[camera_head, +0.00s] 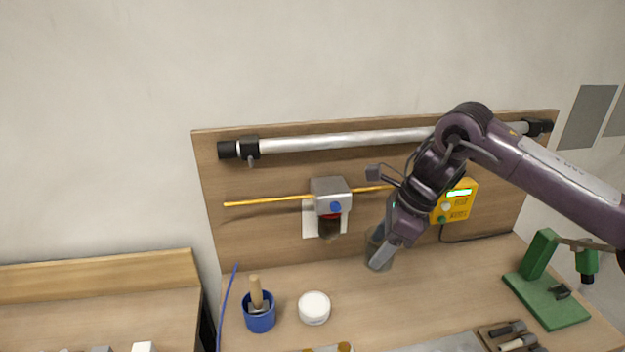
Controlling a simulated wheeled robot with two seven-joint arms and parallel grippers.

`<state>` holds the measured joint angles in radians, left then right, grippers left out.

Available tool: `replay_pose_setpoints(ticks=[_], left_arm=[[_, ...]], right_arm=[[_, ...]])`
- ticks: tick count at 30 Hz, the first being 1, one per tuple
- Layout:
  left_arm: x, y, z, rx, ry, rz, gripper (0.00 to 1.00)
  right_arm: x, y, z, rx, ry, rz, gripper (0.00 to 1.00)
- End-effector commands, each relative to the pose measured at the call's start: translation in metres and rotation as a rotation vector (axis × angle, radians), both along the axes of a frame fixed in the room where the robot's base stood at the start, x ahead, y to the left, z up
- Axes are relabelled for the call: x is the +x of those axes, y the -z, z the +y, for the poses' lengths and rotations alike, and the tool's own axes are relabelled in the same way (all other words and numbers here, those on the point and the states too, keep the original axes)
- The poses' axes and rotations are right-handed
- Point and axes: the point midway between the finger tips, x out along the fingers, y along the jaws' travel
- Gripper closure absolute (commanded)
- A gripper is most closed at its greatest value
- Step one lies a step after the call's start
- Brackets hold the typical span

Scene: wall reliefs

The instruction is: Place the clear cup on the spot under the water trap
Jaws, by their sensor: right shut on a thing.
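The water trap (330,197) is a grey block with a blue knob and a dark bowl below a red ring, mounted on the upright wooden board. My right gripper (382,256) comes down from the right and is shut on the clear cup (374,247), a greyish see-through cylinder. The cup is to the right of the water trap and lower than it, near the foot of the board. My gripper hides part of the cup, and I cannot tell whether the cup touches the bench. No marked spot is distinct under the trap. My left gripper is not in view.
A white round tub (314,307) and a blue pot (259,316) with a wooden-handled brush stand in front. A yellow box (455,203) hangs behind my right arm. A green stand (548,290) is at the right. The bench (300,278) below the trap is clear.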

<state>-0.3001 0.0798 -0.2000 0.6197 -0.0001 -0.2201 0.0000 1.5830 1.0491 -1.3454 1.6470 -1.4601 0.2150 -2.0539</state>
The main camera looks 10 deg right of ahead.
Motion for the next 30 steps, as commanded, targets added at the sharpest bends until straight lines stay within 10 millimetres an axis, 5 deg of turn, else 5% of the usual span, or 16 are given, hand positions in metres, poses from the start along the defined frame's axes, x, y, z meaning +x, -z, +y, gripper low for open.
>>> replay_pose_setpoints(ticks=[8, 30], left_arm=[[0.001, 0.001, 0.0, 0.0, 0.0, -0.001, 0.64], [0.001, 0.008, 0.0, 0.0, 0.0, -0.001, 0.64]], right_arm=[[-0.005, 0.005, 0.007, -0.001, 0.125, -0.001, 0.66], [-0.035, 0.037, 0.048, -0.002, 1.102, -0.006, 0.66]])
